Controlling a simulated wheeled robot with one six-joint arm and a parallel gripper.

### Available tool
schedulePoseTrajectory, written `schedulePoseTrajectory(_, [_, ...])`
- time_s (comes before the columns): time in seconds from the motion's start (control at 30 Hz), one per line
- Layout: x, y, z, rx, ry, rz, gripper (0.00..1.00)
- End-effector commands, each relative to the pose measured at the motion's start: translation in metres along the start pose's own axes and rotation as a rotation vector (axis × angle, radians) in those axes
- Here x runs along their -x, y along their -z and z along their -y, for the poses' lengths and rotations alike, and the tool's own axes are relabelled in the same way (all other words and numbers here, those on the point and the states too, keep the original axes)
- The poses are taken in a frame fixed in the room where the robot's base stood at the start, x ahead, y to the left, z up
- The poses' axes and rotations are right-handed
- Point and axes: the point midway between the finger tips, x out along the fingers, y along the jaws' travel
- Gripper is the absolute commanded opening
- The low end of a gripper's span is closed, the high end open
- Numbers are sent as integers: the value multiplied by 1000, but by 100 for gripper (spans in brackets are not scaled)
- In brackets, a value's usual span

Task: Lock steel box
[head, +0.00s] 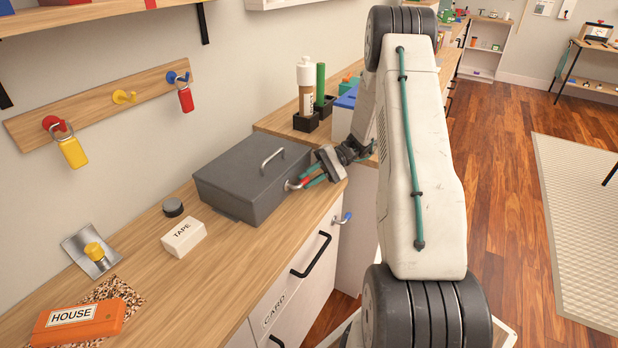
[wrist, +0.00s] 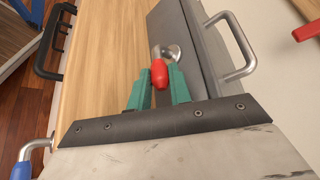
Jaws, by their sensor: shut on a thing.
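The dark grey steel box (head: 250,180) stands on the wooden counter with its lid down and a silver handle (head: 272,158) on top. In the wrist view the box's grey side (wrist: 185,40) has a round silver fitting (wrist: 172,52) with a red grip (wrist: 159,73) sticking out from it. My gripper (head: 308,183) is at the box's right-hand side. Its green fingers (wrist: 158,88) are shut on the red grip, one on each side. The rest of the fitting between the fingers is partly hidden.
A white tape box (head: 183,238), a dark round puck (head: 173,207) and an orange HOUSE case (head: 80,322) lie on the counter. A blue-tipped hook (head: 343,218) juts from the cabinet front.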

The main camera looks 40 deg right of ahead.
Motion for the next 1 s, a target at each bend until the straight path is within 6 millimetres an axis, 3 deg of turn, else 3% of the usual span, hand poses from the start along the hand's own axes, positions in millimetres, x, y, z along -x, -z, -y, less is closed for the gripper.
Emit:
schedulePoseTrajectory(0.33, [0, 0, -1, -3, 0, 1, 0])
schedulePoseTrajectory(0.37, [0, 0, -1, -3, 0, 1, 25])
schedulePoseTrajectory(0.4, [0, 0, -1, -3, 0, 1, 36])
schedulePoseTrajectory(0.43, [0, 0, -1, -3, 1, 1, 41])
schedulePoseTrajectory(0.77, [0, -1, 2, -1, 0, 1, 41])
schedulePoseTrajectory(1.0, [12, -18, 33, 1, -1, -1, 41])
